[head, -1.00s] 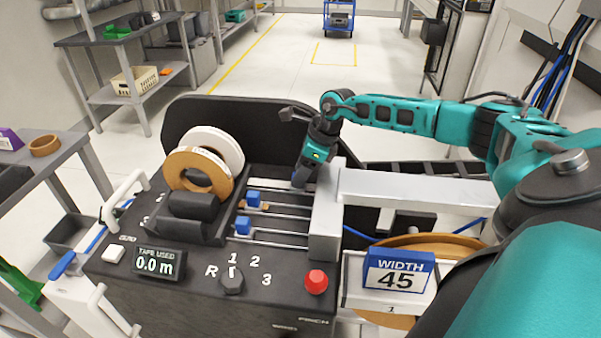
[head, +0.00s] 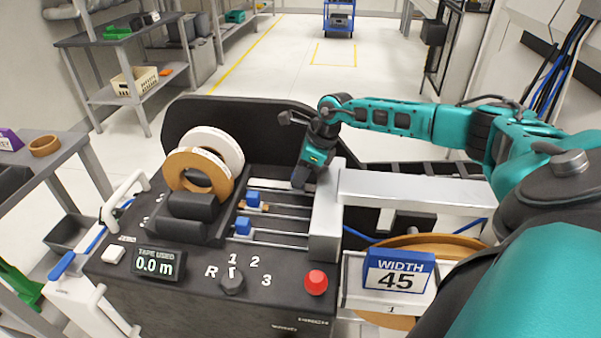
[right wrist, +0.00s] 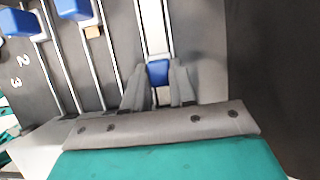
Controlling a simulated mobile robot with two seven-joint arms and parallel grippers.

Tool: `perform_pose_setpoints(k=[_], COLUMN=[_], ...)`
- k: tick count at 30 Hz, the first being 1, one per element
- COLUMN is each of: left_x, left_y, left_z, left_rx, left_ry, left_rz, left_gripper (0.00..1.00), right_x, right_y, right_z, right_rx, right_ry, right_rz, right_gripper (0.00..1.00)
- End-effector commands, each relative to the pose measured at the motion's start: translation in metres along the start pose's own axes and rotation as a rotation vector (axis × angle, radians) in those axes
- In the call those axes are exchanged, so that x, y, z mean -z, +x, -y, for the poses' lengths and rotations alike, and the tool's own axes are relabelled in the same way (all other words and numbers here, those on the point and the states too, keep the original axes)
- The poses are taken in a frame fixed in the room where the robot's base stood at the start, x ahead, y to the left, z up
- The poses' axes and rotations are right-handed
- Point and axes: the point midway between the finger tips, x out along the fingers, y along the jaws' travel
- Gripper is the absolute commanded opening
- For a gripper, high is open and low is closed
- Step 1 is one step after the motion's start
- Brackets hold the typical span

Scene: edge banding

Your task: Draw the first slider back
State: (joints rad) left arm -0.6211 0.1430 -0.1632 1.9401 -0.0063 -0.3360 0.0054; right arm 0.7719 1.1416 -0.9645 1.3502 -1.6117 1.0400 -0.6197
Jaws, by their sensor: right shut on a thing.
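The edge-banding machine's slider bed has several parallel metal rails. My right gripper (head: 300,183) points down at the right end of the farthest rail, beside the silver crossbar (head: 326,215). In the right wrist view, my right gripper (right wrist: 162,88) is shut on a blue slider block (right wrist: 158,72), with one finger on each side. The head view hides this block behind the fingers. Two other blue sliders, a middle one (head: 253,198) and a near one (head: 243,226), sit at the left of their rails. My left gripper is not in view.
A white roll (head: 222,143) and a brown tape roll (head: 190,180) stand left of the rails. A dial (head: 231,281), a red button (head: 316,282) and a display reading 0.0 m (head: 158,263) are in front. A "WIDTH 45" sign (head: 397,271) stands at right.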

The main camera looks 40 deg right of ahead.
Motion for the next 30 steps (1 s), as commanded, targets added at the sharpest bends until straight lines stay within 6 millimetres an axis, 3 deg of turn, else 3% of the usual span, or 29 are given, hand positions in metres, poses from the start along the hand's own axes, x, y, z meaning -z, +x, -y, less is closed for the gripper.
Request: perform_pose_setpoints(k=[11,22,30], left_x=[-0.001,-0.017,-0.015], left_y=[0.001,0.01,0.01], left_z=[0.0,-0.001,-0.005], left_rx=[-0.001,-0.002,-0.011], left_ry=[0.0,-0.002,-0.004], left_rz=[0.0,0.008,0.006], left_gripper=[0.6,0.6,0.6], right_x=[-0.004,-0.072,-0.089], right_y=[0.002,0.031,0.035], right_z=[0.0,0.001,0.0], right_rx=[0.0,0.001,0.002], right_ry=[-0.001,-0.001,-0.001], right_rz=[0.004,0.009,0.005], right_gripper=[0.0,0.0,0.0])
